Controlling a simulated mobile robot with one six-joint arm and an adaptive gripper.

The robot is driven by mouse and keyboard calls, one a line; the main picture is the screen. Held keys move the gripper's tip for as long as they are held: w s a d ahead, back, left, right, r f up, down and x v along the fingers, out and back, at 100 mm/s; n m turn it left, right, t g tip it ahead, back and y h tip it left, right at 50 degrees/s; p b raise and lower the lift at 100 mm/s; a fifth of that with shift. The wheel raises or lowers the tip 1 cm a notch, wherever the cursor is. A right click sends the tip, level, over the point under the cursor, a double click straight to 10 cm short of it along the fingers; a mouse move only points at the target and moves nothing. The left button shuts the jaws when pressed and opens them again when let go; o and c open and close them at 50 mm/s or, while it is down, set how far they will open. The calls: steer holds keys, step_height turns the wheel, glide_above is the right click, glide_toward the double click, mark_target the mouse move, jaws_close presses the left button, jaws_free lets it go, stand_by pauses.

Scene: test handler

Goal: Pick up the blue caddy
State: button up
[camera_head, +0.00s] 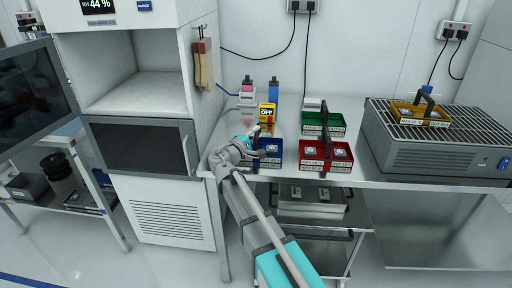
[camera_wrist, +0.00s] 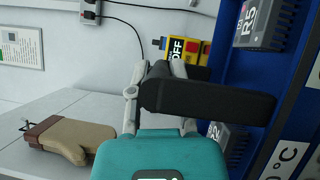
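The blue caddy (camera_head: 270,161) sits near the bench's front edge, partly hidden by my arm in the head view. In the wrist view its blue wall (camera_wrist: 290,92) is at the right, with grey labelled blocks inside. Its dark handle (camera_wrist: 215,103) crosses in front of my gripper. My gripper (camera_wrist: 160,70) has its fingers on either side of the handle's top bar, seemingly touching both sides. The handle hides part of the fingers. In the head view my gripper (camera_head: 254,132) is at the caddy's upper left. I see no clear gap under the caddy.
A red caddy (camera_head: 325,166) and a green caddy (camera_head: 335,122) stand to the right. A yellow caddy (camera_head: 418,113) is on the grilled unit (camera_head: 430,155). A yellow "OFF" box (camera_head: 267,113) and bottles stand behind. A cabinet (camera_head: 150,160) with a hanging mitt (camera_head: 203,70) is at left.

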jaws_close()
steer(key=shift+r, duration=0.15)
step_height(320, 180, up, 3)
steer(key=p, duration=0.3)
steer(key=s+r+p, duration=0.1)
steer(key=r+p, duration=0.1)
steer(key=s+r+p, duration=0.2)
steer(key=s+d+r+p, duration=0.1)
steer(key=s+r+p, duration=0.1)
steer(key=s+d+r+p, duration=0.2)
steer(key=s+r+p, duration=0.1)
steer(key=s, duration=0.5)
steer(key=shift+s+r+p, duration=0.3)
steer(key=shift+r+p, duration=0.05)
steer(key=shift+p, duration=0.2)
